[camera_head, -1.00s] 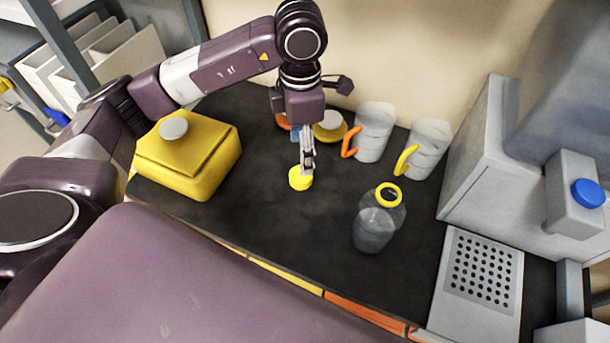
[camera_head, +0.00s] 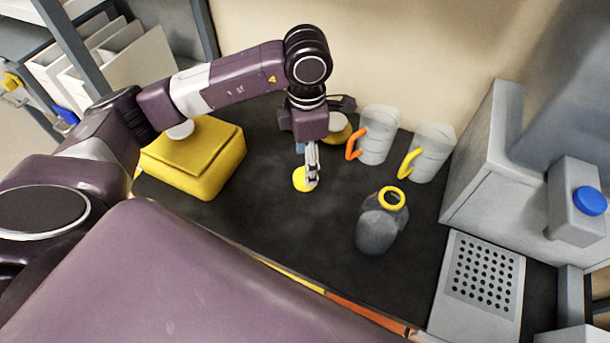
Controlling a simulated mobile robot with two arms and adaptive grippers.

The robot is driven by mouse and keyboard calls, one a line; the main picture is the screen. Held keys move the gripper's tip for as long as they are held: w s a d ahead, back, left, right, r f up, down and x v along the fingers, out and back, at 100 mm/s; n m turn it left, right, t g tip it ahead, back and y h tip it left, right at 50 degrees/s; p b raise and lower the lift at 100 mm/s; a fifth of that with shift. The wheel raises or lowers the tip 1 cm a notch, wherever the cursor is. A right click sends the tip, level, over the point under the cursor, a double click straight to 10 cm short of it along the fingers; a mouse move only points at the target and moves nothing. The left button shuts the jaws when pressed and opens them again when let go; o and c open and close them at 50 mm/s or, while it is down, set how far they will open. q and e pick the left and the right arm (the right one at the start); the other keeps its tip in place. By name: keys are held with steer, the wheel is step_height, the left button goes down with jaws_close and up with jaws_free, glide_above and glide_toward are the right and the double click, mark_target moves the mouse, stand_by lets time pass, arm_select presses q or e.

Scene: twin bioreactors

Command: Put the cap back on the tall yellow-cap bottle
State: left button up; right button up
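The tall bottle (camera_head: 377,232) stands upright on the dark bench, right of centre. It is grey and translucent, with a yellow ring (camera_head: 392,198) around its open neck. A yellow cap (camera_head: 301,180) is to the left of the bottle, apart from it. My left gripper (camera_head: 312,182) points down at the cap, its fingers overlapping the cap's right side. The fingers look close together; whether they grip the cap is not clear. The cap's underside and any gap to the bench cannot be made out. My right gripper is not in view.
A yellow box (camera_head: 205,165) stands at the left. An orange-handled jug (camera_head: 378,135) and a yellow-handled jug (camera_head: 431,152) stand behind the bottle. A grey device with a perforated plate (camera_head: 484,275) is at the right. The bench between cap and bottle is clear.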

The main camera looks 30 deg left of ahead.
arm_select(q)
steer(key=f, duration=0.2)
steer(key=f+p, duration=0.1)
steer(key=shift+s+f, duration=0.2)
steer(key=shift+f, duration=0.5)
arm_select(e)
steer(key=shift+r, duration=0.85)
arm_select(q)
steer(key=c, duration=1)
step_height(320, 180, up, 10)
steer(key=shift+r+b, duration=0.1)
steer(key=shift+b, duration=0.85)
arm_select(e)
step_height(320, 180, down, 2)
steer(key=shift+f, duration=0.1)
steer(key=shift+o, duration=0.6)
